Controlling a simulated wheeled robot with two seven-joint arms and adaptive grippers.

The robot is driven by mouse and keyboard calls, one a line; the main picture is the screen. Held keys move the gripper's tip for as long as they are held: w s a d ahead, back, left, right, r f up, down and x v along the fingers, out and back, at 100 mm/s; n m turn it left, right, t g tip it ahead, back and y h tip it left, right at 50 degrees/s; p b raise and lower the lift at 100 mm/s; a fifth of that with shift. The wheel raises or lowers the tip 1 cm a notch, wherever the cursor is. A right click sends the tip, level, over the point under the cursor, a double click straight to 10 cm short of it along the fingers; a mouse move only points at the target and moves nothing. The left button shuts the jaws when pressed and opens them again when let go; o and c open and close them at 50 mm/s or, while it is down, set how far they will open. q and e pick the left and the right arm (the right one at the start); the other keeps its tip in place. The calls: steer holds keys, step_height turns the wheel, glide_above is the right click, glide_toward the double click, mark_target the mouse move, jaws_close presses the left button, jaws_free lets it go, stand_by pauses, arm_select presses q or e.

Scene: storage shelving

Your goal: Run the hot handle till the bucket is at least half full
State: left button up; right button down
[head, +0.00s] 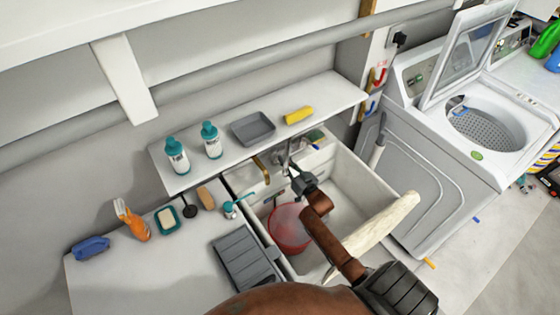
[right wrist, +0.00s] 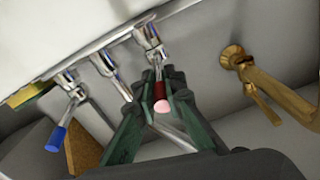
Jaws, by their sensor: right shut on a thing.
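The hot handle (right wrist: 159,90), red with a pale pink end, shows in the right wrist view between my right gripper's (right wrist: 160,98) fingers, which are shut on it. In the head view my right gripper (head: 302,181) is at the tap on the sink's back wall and hides the hot handle. The blue cold handle (right wrist: 57,138) sticks out at the left in the wrist view. The red bucket (head: 289,229) stands in the sink (head: 352,187) below my right gripper, partly covered by my arm. Its water level cannot be told. My left gripper is not in view.
A brass tap (right wrist: 270,88) is beside the handles. A shelf (head: 345,92) above the sink holds bottles, a grey tray and a yellow sponge. A counter (head: 105,285) with small items is at left. A washer (head: 430,165) stands right.

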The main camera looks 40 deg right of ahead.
steer(key=c, duration=2.2)
jaws_free()
steer(key=shift+s+d, duration=0.1)
steer(key=shift+d, duration=0.05)
steer(key=shift+o, duration=0.9)
steer(key=s, duration=0.7)
steer(key=shift+s+a, duration=0.15)
steer(key=shift+a, duration=0.15)
